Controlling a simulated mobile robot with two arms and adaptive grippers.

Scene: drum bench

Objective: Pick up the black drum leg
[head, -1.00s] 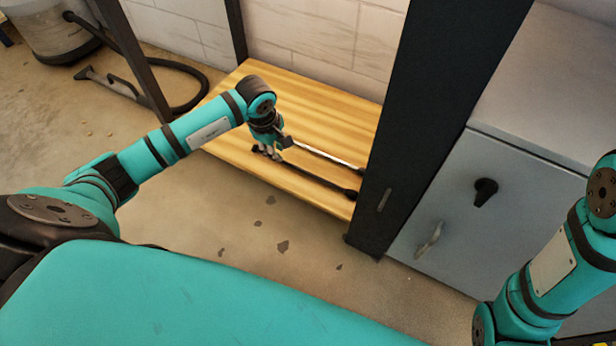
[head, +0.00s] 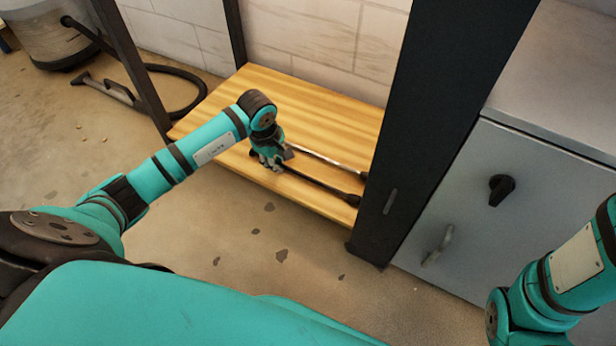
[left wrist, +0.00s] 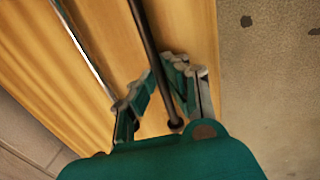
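The black drum leg (head: 320,185) is a thin dark rod lying on the wooden shelf, with a dark knob at its right end. My left gripper (head: 268,162) is low over its left end and hides part of it. In the left wrist view the black leg (left wrist: 146,35) runs between the two fingers of my left gripper (left wrist: 158,70). The fingers are apart on either side of it, close to the rod. Its rounded end shows between them, near the palm. I see no clear grip. My right gripper is out of view; only part of that arm shows.
A second, shiny rod (head: 325,161) lies behind the black leg; it also shows in the left wrist view (left wrist: 85,50). A dark post (head: 420,130) stands at the shelf's right end, beside a grey cabinet (head: 460,200). The floor in front is clear.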

